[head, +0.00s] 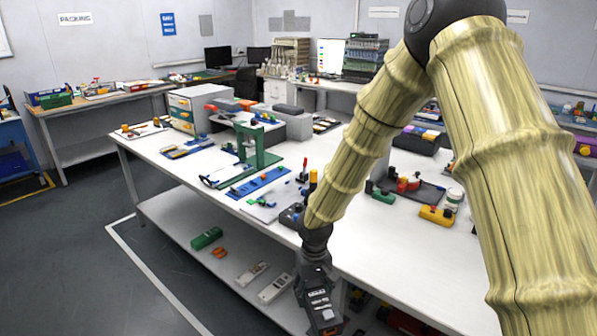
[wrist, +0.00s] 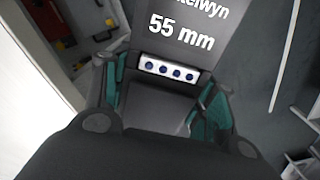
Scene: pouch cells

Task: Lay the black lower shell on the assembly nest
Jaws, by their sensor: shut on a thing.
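My gripper (head: 314,272) hangs low at the front edge of the white bench, over the floor side. In the wrist view my gripper (wrist: 165,100) has its teal-lined fingers shut on a dark, nearly black part (wrist: 190,40). This part carries white lettering with "55 mm" and a pale strip with several blue dots. It seems to be the black lower shell, but its full shape is cut off. In the head view a dark piece with pale marks (head: 323,312) shows at the jaws. I cannot tell for sure which bench fixture is the assembly nest.
The white bench (head: 380,245) holds a blue strip fixture (head: 259,183), a green press (head: 256,150), a black tray (head: 412,188) and a yellow block (head: 437,215). Several items lie on the lower shelf (head: 190,215). Open grey floor (head: 110,285) lies at the left.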

